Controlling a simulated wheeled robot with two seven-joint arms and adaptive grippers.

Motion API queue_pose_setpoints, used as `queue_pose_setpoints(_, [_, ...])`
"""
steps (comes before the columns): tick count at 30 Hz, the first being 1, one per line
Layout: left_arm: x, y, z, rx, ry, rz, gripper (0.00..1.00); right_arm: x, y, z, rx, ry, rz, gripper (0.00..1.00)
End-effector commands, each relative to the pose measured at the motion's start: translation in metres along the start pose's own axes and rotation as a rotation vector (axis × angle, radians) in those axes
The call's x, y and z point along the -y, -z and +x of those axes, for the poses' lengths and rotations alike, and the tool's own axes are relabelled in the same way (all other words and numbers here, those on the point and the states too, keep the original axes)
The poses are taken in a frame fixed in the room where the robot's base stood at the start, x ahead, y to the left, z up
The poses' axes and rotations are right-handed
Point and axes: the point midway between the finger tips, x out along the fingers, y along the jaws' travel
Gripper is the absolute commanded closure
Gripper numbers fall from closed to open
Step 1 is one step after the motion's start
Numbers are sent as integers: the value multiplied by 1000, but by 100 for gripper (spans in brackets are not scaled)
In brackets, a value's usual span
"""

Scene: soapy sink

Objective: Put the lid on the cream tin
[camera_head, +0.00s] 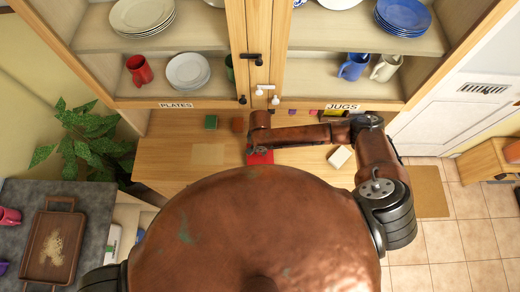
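I cannot make out the cream tin or its lid with certainty. A small pale cream block (340,157) lies on the wooden counter, right of centre; I cannot tell whether it is the tin. My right arm reaches up and bends left over the counter. My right gripper (257,149) is at its end, low over a flat red thing (262,158). The arm partly covers the red thing, and I cannot tell whether they touch. The fingers are too small and dark to read. My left gripper is out of view.
Above are open cupboards with plates (188,70) and jugs (353,66). A wooden tray (52,246) lies lower left. The counter's left part (165,155) is clear.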

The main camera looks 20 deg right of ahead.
Motion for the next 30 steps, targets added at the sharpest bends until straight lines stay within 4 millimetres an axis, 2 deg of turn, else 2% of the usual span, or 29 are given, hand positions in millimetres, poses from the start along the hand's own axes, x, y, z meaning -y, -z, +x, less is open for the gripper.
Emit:
queue_pose_setpoints(14, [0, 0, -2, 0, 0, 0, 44, 0, 0, 0, 0, 1, 0, 100])
queue_pose_setpoints(15, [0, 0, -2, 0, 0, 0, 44, 0, 0, 0, 0, 1, 0, 84])
queue_pose_setpoints(24, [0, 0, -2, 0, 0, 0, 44, 0, 0, 0, 0, 1, 0, 64])
queue_pose_setpoints(30, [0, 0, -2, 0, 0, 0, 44, 0, 0, 0, 0, 1, 0, 62])
